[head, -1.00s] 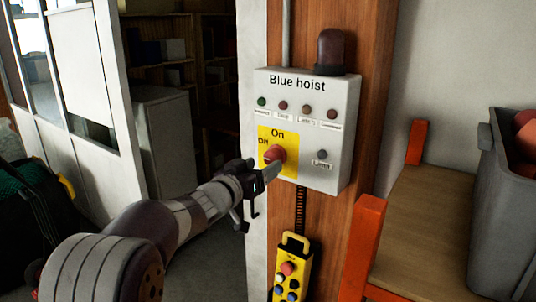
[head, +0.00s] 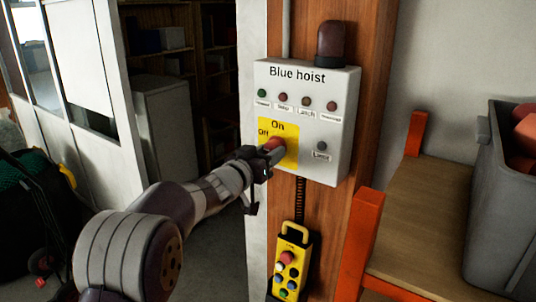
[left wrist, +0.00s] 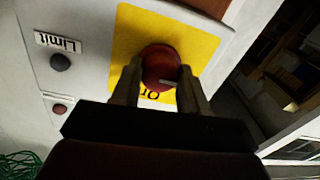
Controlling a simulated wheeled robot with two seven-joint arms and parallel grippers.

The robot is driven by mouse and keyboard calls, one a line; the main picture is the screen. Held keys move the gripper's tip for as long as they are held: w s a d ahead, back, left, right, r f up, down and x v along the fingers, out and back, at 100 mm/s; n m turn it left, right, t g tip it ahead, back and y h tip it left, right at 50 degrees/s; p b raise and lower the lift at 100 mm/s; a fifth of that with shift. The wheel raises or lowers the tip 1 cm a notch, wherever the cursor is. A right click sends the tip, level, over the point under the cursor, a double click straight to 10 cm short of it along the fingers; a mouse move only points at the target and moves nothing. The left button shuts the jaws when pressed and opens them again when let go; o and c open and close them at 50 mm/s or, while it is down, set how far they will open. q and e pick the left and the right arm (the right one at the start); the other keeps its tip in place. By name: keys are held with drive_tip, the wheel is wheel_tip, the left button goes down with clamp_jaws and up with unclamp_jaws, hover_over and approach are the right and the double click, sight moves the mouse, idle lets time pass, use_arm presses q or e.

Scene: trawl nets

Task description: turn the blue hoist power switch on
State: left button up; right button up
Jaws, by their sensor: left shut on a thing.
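The blue hoist control box (head: 338,138) is a pale grey box labelled "Blue hoist", mounted on a wooden post. Its red rotary power switch (head: 275,144) sits on a yellow plate (head: 291,153) marked "On" above and "Off" at the left. My left gripper (head: 267,156) is at the switch and partly covers it. In the left wrist view the two fingers sit on either side of the red switch (left wrist: 160,66), shut on it. The switch's pointer direction is hard to tell. My right gripper is not in view.
A yellow pendant control (head: 291,265) hangs below the box. A dark lamp (head: 331,44) stands on top of it. At the right are an orange-framed wooden bench (head: 425,225) and a grey bin (head: 490,220). A glazed white door (head: 90,105) stands at the left.

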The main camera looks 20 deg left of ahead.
use_arm(q)
drive_tip(key=shift+w+a+m+h+b, duration=0.1)
drive_tip(key=shift+m+h+b, duration=0.15)
drive_tip(key=shift+m+b, duration=3.45)
drive_tip(key=shift+a+m+h+b, duration=0.2)
drive_tip(key=shift+m+b, duration=1.65)
drive_tip(key=shift+m, duration=3.55)
drive_tip(key=shift+d, duration=0.1)
drive_tip(key=o, duration=1.1)
drive_tip(key=shift+c, duration=0.2)
drive_tip(key=shift+s, duration=0.2)
